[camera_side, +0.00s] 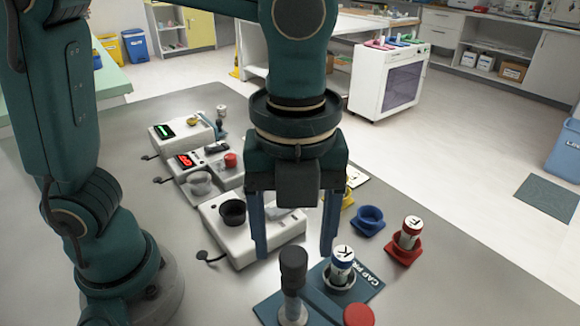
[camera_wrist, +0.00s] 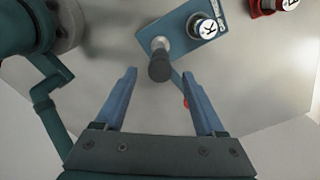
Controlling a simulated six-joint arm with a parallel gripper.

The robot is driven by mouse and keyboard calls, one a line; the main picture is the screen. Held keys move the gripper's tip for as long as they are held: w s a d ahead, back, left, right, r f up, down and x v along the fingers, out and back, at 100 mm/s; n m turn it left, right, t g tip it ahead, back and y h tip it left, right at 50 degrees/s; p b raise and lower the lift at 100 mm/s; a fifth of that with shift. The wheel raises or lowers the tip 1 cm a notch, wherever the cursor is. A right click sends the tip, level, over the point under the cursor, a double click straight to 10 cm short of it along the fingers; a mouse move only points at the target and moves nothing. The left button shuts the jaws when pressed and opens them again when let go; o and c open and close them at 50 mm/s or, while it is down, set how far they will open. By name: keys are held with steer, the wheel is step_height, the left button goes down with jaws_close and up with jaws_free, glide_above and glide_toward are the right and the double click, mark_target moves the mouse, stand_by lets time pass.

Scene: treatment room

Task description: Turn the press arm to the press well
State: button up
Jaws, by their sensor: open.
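The cap press has a teal plate (camera_side: 368,279) lettered "CAP PR…", with a post topped by a black knob (camera_side: 293,262). The knob also shows in the wrist view (camera_wrist: 159,68). The press arm (camera_wrist: 178,82) runs from the post to a red pad (camera_side: 358,315), swung off the plate and away from the well. The press well (camera_side: 338,281) holds an upright vial with a blue-and-white cap marked K (camera_side: 342,254). My gripper (camera_side: 294,254) is open and empty. In the wrist view the knob lies between and just beyond the fingertips.
A red holder (camera_side: 405,254) with a vial marked F (camera_side: 411,225) and an empty blue holder (camera_side: 369,221) stand right of the press. White devices (camera_side: 245,240) line the table's left. The table is clear at the right front.

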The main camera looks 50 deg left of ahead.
steer(key=shift+f, duration=1.15)
jaws_close()
stand_by(0.6)
